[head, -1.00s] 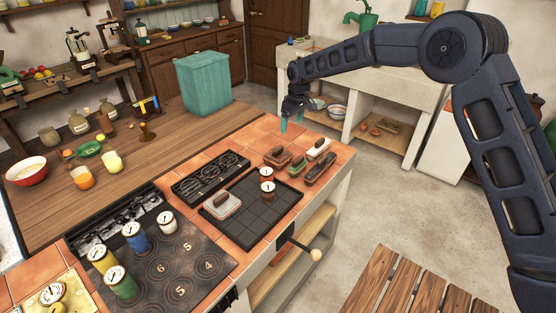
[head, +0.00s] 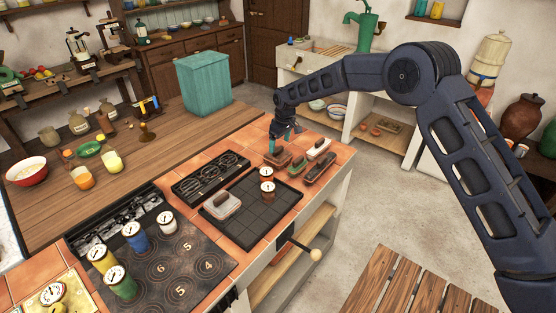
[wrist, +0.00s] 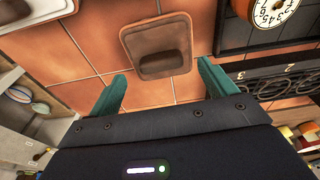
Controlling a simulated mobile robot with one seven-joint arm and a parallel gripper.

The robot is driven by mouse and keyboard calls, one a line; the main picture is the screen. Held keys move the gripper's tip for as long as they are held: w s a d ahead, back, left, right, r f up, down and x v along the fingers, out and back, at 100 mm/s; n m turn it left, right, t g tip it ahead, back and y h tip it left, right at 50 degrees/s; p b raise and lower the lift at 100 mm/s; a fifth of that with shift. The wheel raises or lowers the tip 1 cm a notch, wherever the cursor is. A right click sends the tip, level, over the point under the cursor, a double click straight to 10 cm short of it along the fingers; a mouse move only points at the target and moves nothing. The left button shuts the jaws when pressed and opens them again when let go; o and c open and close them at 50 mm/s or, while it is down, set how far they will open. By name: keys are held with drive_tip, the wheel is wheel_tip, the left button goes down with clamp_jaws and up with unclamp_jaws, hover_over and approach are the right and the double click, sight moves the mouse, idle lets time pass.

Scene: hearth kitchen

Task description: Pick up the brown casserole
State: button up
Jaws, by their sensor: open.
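The brown casserole (head: 278,159), a small rectangular dish with a dark handle on its lid, sits on the orange tiled counter. It also shows at the top middle of the wrist view (wrist: 160,62). My gripper (head: 285,139) is above it, pointing down. In the wrist view my gripper's teal fingers (wrist: 162,80) are wide apart and empty. The casserole lies just beyond the fingertips, roughly in line with the gap between them. It appears apart from both fingers.
Right of the casserole stand a green dish (head: 297,167), a white dish (head: 318,150) and a dark brown dish (head: 320,168). A black tiled tray (head: 265,212) with two small dial-topped jars lies in front. A black rack (head: 210,175) is to the left.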

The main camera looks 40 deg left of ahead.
sight(278, 148)
drive_tip(key=f, duration=0.3)
drive_tip(key=shift+a+f, duration=0.25)
drive_tip(key=shift+a, duration=0.1)
drive_tip(key=shift+c, duration=0.4)
drive_tip(key=c, duration=1.7)
drive_tip(key=shift+r, duration=0.15)
